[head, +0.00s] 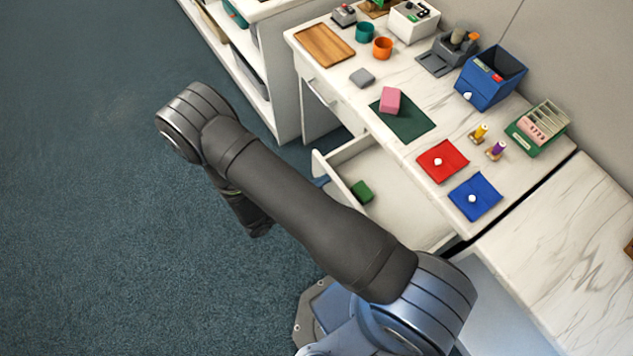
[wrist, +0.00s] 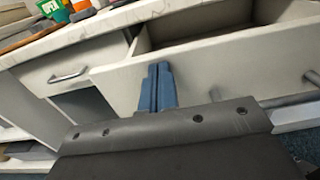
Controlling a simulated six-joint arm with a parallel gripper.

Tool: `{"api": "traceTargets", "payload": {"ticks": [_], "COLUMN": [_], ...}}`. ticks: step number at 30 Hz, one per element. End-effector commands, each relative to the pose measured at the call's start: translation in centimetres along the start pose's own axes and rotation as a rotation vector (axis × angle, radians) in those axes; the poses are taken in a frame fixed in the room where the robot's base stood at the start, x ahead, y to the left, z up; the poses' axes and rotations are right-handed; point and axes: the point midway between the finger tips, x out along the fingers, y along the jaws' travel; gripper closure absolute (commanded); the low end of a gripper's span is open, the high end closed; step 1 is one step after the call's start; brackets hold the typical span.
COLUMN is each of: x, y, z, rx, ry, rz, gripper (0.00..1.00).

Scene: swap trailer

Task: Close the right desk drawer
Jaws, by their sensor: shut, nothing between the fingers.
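The right desk drawer is white and stands pulled out, open at the top. In the head view its side wall (head: 352,150) shows, with a green block (head: 362,191) lying inside; my arm hides much of its front. In the wrist view its front panel (wrist: 215,65) spans the upper middle and right, with a grey bar handle at the right (wrist: 290,98). My gripper (wrist: 157,72) has blue fingers pressed together, empty, at the outer face of the drawer front. I cannot tell if they touch it. A bit of blue finger also shows in the head view (head: 322,181).
The left drawer (wrist: 80,65) is shut, with a grey handle (wrist: 68,76). The marble desktop (head: 345,82) above holds a pink block (head: 390,100), red (head: 442,160) and blue (head: 475,197) pads and a blue bin (head: 490,80). Open carpet (head: 100,200) lies at left.

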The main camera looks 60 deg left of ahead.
Motion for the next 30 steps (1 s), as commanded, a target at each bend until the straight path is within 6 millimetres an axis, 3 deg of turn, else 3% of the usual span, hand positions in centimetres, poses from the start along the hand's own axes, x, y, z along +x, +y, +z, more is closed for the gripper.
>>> {"api": "traceTargets", "payload": {"ticks": [5,18,24,30], "x": [3.4,14.5,18.2,20.4], "y": [-0.1,-0.2,-0.2,-0.1], "z": [0.0,0.0,0.0,0.0], "rx": [-0.001,0.0,0.0,-0.001], "ry": [0.0,-0.001,-0.001,-0.001], "rz": [-0.009,-0.009,-0.007,-0.004], "gripper": [1.0,1.0,1.0,1.0]}}
